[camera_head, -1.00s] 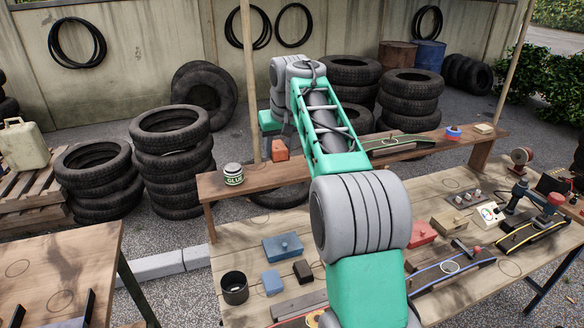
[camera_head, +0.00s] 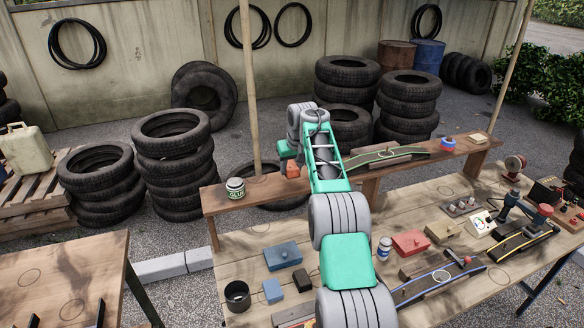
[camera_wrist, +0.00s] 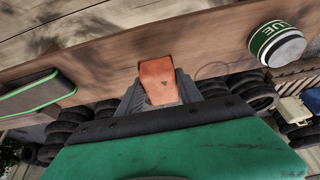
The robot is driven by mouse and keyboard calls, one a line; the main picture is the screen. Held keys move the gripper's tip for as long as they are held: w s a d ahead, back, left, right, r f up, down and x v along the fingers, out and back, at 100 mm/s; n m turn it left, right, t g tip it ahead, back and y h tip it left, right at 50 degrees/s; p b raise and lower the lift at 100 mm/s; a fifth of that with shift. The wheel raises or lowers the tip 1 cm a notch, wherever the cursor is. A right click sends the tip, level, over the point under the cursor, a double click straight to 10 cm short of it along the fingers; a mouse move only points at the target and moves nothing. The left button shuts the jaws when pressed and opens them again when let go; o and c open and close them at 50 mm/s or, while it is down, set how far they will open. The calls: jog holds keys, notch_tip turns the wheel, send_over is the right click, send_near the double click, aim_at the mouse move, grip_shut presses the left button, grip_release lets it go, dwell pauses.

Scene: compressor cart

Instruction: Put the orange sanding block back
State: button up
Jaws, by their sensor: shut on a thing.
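The orange sanding block (camera_head: 292,169) is held in my gripper (camera_wrist: 160,92). In the wrist view the block (camera_wrist: 157,77) sits between the two grey fingers, which are closed on its sides. It appears over the raised wooden shelf (camera_wrist: 112,58); I cannot tell whether it touches the wood. A drawn circle outline (camera_wrist: 212,70) lies on the shelf just right of the block in the wrist view. In the head view my arm covers part of the shelf and the bench.
A glue jar (camera_head: 235,188) stands on the shelf left of the block. A green-edged curved strip (camera_head: 388,154) lies on the shelf to the right. The bench below holds a blue box (camera_head: 282,256), a red box (camera_head: 411,244), a small tin (camera_head: 384,248) and tools.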

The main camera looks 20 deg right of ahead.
aim_at(292, 175)
jog(key=shift+w+d+f+p, duration=0.25)
jog(key=shift+f+p, duration=0.05)
jog(key=shift+p, duration=0.2)
jog(key=shift+w+f, duration=0.1)
jog(key=shift+f, duration=1.7)
jog(key=o, duration=1.3)
